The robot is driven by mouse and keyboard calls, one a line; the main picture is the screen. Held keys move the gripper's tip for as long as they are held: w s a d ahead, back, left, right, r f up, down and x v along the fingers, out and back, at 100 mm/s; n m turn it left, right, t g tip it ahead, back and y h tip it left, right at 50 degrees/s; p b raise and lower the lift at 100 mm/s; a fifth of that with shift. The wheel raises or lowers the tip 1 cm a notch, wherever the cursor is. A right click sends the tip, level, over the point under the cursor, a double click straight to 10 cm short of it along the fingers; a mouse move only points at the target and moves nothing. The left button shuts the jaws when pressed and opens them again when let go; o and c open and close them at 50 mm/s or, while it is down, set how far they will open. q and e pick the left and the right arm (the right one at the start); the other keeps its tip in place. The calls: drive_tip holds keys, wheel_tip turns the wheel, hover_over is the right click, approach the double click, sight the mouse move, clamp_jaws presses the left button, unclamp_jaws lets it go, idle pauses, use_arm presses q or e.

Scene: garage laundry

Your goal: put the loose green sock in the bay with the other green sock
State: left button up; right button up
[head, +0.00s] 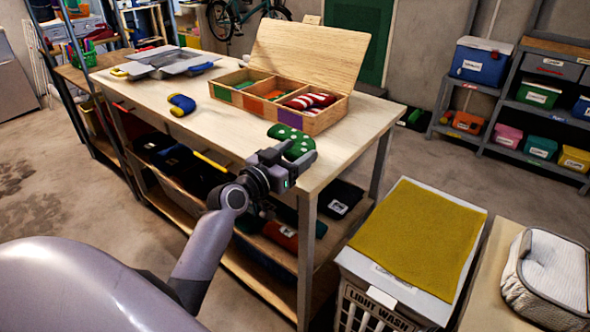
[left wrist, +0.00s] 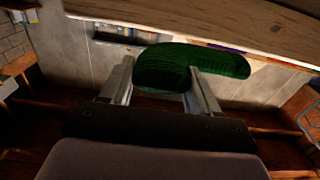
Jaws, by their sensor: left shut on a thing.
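My left gripper (head: 298,160) is shut on this sock; in the left wrist view the green sock (left wrist: 175,66) sits between the two fingers (left wrist: 160,88). An open wooden box (head: 325,120) with bays stands on the table, its lid up. Its left bay has a green marker (head: 222,93) and some green cloth shows inside that part. The middle bay has an orange marker (head: 252,104), the right bay a purple one (head: 290,118) with red-and-white socks (head: 312,100). My right gripper is not in view.
A blue and yellow sock (head: 182,104) lies on the table left of the box. A grey folding board (head: 165,63) lies at the back left. A hamper with a yellow cloth (head: 420,235) stands right of the table. The table's front middle is clear.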

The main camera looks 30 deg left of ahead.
use_arm(q)
wheel_tip(320, 180, down, 3)
drive_tip(key=shift+f+b, duration=0.2)
drive_tip(key=shift+b, duration=0.2)
drive_tip(key=o, duration=1)
drive_tip(key=shift+o, duration=0.2)
